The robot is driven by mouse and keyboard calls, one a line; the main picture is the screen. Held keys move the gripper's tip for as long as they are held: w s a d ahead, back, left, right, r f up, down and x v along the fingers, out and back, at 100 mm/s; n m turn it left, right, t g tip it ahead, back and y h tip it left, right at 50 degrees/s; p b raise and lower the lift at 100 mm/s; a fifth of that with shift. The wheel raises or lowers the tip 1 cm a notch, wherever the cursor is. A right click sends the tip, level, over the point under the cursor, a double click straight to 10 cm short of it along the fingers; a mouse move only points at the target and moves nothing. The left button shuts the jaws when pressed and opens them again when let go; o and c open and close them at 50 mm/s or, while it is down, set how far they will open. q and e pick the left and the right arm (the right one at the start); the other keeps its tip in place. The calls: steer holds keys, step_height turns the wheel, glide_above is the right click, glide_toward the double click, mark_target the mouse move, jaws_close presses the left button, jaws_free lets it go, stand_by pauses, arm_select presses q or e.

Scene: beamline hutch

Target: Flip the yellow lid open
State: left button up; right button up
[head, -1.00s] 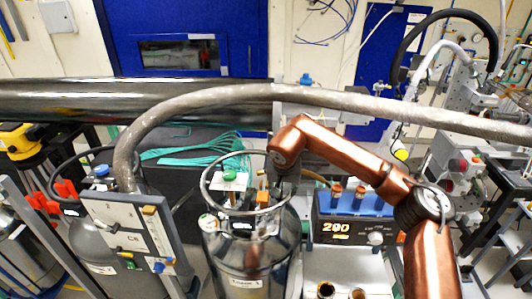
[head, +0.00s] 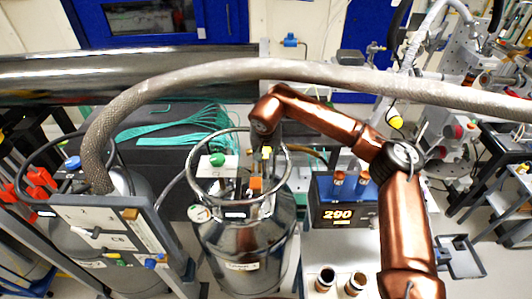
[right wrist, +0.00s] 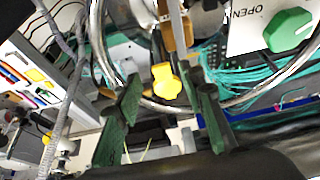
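The small yellow lid (right wrist: 166,82) shows in the right wrist view, between and just beyond the two fingertips. A small yellow piece, probably this lid, shows in the head view (head: 266,152) inside the ring on top of the steel dewar (head: 243,240). My right gripper (right wrist: 165,88) is open, with one dark green finger on each side of the lid; I cannot tell whether either touches it. In the head view my right arm reaches over the dewar's ring, and the fingers are hard to make out. My left gripper is not in view.
The metal ring (head: 190,170) encircles the dewar's top fittings. A green knob (right wrist: 289,30) marked OPEN stands right of the lid. A thick grey hose (head: 330,72) arches across. A box with a 290 display (head: 338,215) stands to the right, a valve panel (head: 105,235) to the left.

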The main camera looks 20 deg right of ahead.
mark_target(265, 156)
steer(key=shift+w+d+f, duration=0.1)
steer(key=shift+w+f, duration=1.05)
steer(key=shift+f, duration=0.05)
steer(key=shift+s+r, duration=0.15)
steer(key=shift+s, duration=0.3)
steer(key=shift+s+r, duration=0.1)
steer(key=shift+s, duration=0.1)
steer(key=shift+w+f, duration=0.25)
steer(key=shift+w, duration=0.15)
steer(key=c, duration=0.4)
steer(key=shift+s+r, duration=0.15)
steer(key=shift+s, duration=0.05)
steer(key=c, duration=0.5)
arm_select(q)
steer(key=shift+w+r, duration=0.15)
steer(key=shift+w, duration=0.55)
arm_select(e)
jaws_close()
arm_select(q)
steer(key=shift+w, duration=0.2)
